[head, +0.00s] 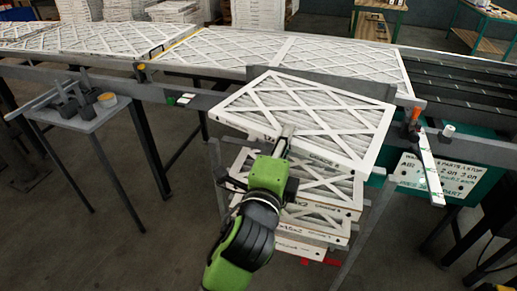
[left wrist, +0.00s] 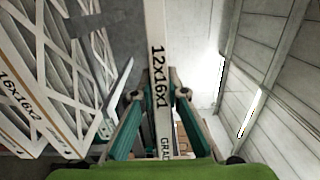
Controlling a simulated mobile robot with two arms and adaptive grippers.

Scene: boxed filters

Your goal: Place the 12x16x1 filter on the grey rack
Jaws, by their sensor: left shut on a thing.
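My left gripper (head: 287,138) is shut on the near edge of the 12x16x1 filter (head: 312,112), a white-framed panel with crossed strips. It is held tilted above the filters of the grey rack. In the left wrist view the filter's edge (left wrist: 158,75), printed "12x16x1", stands between the two fingers (left wrist: 160,95). The grey rack (head: 370,225) has thin posts and holds several white filters (head: 315,185) at different heights. The held filter hides the rack's top and part of its back. My right gripper is not in view.
A conveyor carrying large filters (head: 335,57) runs behind, with dark rollers (head: 460,85) at right. A small grey table (head: 85,118) with tools stands at left. A white sign (head: 435,175) on a green panel is right of the rack. Filters, one marked 16x16x2 (left wrist: 20,100), lie close left in the wrist view.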

